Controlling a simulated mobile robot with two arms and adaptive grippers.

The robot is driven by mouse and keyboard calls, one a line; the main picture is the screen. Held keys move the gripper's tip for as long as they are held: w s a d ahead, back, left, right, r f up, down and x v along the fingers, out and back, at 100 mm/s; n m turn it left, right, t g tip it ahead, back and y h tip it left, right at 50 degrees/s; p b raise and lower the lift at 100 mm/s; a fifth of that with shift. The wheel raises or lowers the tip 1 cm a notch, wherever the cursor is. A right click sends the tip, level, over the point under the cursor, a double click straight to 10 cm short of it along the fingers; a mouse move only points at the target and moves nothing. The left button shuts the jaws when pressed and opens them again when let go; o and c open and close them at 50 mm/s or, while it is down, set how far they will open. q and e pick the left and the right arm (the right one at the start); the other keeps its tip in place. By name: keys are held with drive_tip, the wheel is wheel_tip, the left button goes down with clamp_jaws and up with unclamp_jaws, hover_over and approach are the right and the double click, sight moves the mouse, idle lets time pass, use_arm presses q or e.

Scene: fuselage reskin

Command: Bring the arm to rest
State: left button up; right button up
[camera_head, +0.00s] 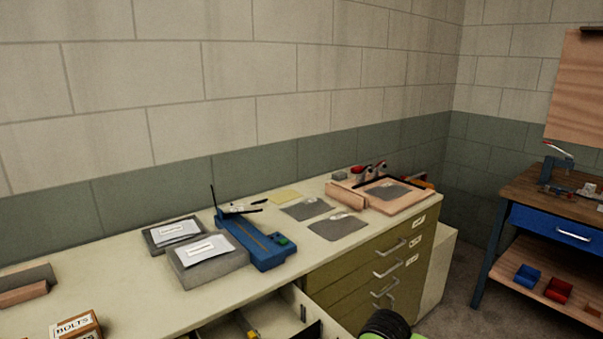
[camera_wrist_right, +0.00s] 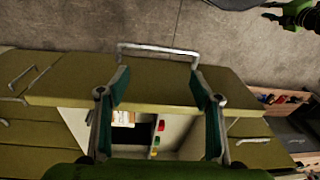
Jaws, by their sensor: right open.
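My right gripper (camera_wrist_right: 159,78) is open in the right wrist view, its two fingers spread apart with nothing held. It is above a pulled-out drawer (camera_wrist_right: 80,88). The drawer's metal handle (camera_wrist_right: 158,48) shows just past the fingertips, and I see no finger closed on it. In the head view only a black and green part of my arm (camera_head: 386,325) shows at the bottom edge, in front of the drawer cabinet (camera_head: 375,275). My right gripper's fingers are hidden there.
The open drawer (camera_head: 290,314) juts out below the worktop (camera_head: 100,288). On the worktop are a blue tool (camera_head: 255,243), grey blocks (camera_head: 208,262), dark sheets (camera_head: 338,226), a wooden tray (camera_head: 412,203) and a bolts box (camera_head: 76,327). A workbench (camera_head: 560,187) stands at the right, with floor between.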

drive_tip(key=s+a+f+m+t+y, duration=0.15)
drive_tip(key=s+a+f, duration=0.25)
drive_tip(key=s, duration=0.4)
drive_tip(key=s+d+f+m+t+h, duration=0.25)
drive_tip(key=s+d+m, duration=0.25)
drive_tip(key=s+d, duration=0.85)
wheel_tip(320, 180, down, 24)
drive_tip(key=d+g, duration=0.1)
drive_tip(key=g, duration=0.1)
drive_tip(key=s+d+f+g, duration=0.1)
drive_tip(key=s+d+f, duration=0.2)
drive_tip(key=s+f, duration=1.4)
drive_tip(key=shift+s+f+g, duration=0.15)
drive_tip(key=shift+f+g, duration=0.15)
drive_tip(key=shift+f, duration=0.05)
